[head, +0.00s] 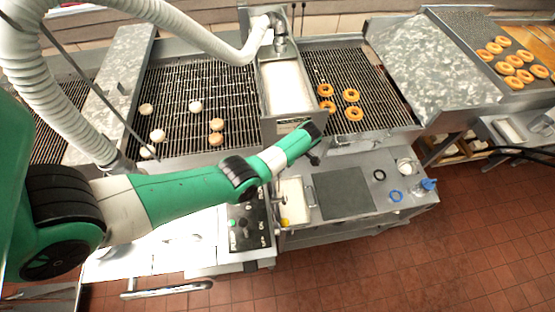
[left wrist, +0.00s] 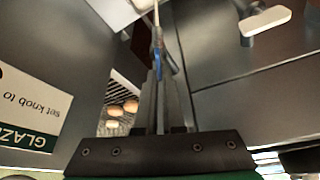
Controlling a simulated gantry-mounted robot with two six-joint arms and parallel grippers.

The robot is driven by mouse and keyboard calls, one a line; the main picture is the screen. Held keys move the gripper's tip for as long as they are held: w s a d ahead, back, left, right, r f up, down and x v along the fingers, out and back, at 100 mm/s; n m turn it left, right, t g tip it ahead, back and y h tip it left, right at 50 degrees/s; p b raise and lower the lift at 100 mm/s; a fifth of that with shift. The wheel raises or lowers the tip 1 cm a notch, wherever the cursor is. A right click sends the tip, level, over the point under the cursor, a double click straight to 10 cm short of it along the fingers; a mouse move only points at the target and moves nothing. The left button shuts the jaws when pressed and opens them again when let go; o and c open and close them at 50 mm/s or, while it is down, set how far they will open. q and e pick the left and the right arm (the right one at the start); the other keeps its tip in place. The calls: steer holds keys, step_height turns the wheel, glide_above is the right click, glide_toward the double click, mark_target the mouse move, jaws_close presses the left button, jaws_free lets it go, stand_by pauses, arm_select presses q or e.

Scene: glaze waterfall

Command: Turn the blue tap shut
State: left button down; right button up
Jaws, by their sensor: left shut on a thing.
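The blue tap (left wrist: 158,68) shows in the left wrist view as a narrow blue piece between my fingers. My left gripper (left wrist: 160,85) is shut on it, and the fingers hide most of it. In the head view, my left arm reaches across from the left, and its gripper (head: 315,155) is at the front of the glaze box (head: 285,90). The tap is hidden there behind my wrist. I cannot tell how far the tap is turned. My right gripper is in neither view.
A wire rack (head: 205,105) holds pale doughnuts left of the box; browned rings (head: 351,95) lie on the right rack. A control panel (head: 250,222) and a worktop (head: 345,193) with a blue ring (head: 396,196) are below. A glaze sign (left wrist: 32,110) stands left in the wrist view.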

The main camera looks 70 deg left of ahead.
arm_select(q)
steer(key=m+p, duration=0.2)
steer(key=m+t+y+p, duration=0.1)
steer(key=m+p, duration=0.1)
steer(key=p, duration=0.1)
steer(key=m+t+p, duration=0.1)
steer(key=m+p, duration=0.1)
steer(key=shift+w+a+r+m+y, duration=0.1)
steer(key=shift+r+m+y, duration=0.2)
steer(key=shift+r, duration=0.05)
steer(key=shift+m+t+p, duration=0.3)
steer(key=shift+m+p, duration=0.6)
steer(key=shift+p, duration=0.1)
steer(key=shift+w+f+m+t+p, duration=0.2)
steer(key=shift+m+t+p, duration=0.35)
steer(key=shift+m, duration=0.65)
steer(key=shift+f+m+t, duration=0.1)
steer(key=shift+m+t, duration=0.35)
steer(key=shift+m, duration=0.65)
steer(key=c, duration=1)
jaws_free()
steer(key=shift+w, duration=0.1)
